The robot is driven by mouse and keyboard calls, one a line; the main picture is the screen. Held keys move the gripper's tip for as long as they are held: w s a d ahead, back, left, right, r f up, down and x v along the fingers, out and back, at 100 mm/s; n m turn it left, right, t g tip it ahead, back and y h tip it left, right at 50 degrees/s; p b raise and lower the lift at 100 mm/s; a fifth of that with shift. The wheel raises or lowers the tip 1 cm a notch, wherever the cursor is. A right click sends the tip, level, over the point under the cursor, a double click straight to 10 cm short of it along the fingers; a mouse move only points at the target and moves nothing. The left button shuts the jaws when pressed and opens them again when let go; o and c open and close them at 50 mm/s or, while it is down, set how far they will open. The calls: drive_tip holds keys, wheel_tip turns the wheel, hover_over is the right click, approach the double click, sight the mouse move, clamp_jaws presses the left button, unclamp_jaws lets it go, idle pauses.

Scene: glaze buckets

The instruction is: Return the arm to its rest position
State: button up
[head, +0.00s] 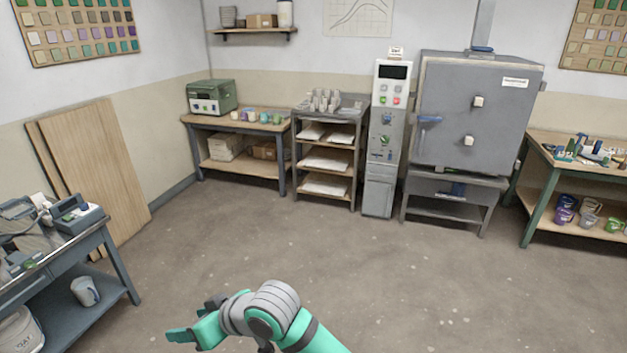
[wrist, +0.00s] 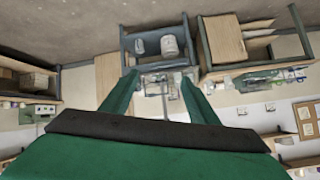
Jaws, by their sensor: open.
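My arm reaches into the bottom middle of the head view, bent at a grey-banded joint. My gripper (head: 192,322) points left over open floor. In the wrist view the two green fingers of my gripper (wrist: 160,84) stand wide apart with nothing between them. The fingers touch nothing that I can see.
A workbench (head: 62,258) with a bucket (head: 85,291) on its lower shelf stands at the left. Leaning boards (head: 105,175), a rack (head: 325,150), a kiln (head: 470,115) and a right-hand bench with buckets (head: 565,215) line the room. The middle floor is clear.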

drive_tip(key=w+a+r+m+t+y, duration=0.1)
drive_tip(key=a+r+m+t+y, duration=0.25)
drive_tip(key=a+r+y, duration=0.2)
drive_tip(key=s+d+f+m+t+h, duration=0.5)
drive_tip(key=d+f+m+h, duration=0.1)
drive_tip(key=d+f, duration=0.25)
drive_tip(key=s+d+f+m+t+h, duration=0.5)
drive_tip(key=d+f+m+h, duration=0.15)
drive_tip(key=d+f, duration=0.2)
drive_tip(key=s+d+f+n+h, duration=0.1)
drive_tip(key=s+d, duration=0.3)
drive_tip(key=s, duration=0.4)
drive_tip(key=s+d+f+n+g+h, duration=0.1)
drive_tip(key=s+d+f+n, duration=0.1)
drive_tip(key=s+d, duration=0.3)
drive_tip(key=s+d+f+n+h, duration=0.1)
drive_tip(key=s+d, duration=0.4)
drive_tip(key=s, duration=0.6)
drive_tip(key=shift+f+n+g, duration=0.35)
drive_tip(key=shift+f+n, duration=0.1)
drive_tip(key=shift+n, duration=0.15)
drive_tip(key=shift+w+d, duration=0.1)
drive_tip(key=c, duration=0.6)
drive_tip(key=shift+w+d, duration=0.1)
drive_tip(key=shift+d, duration=0.05)
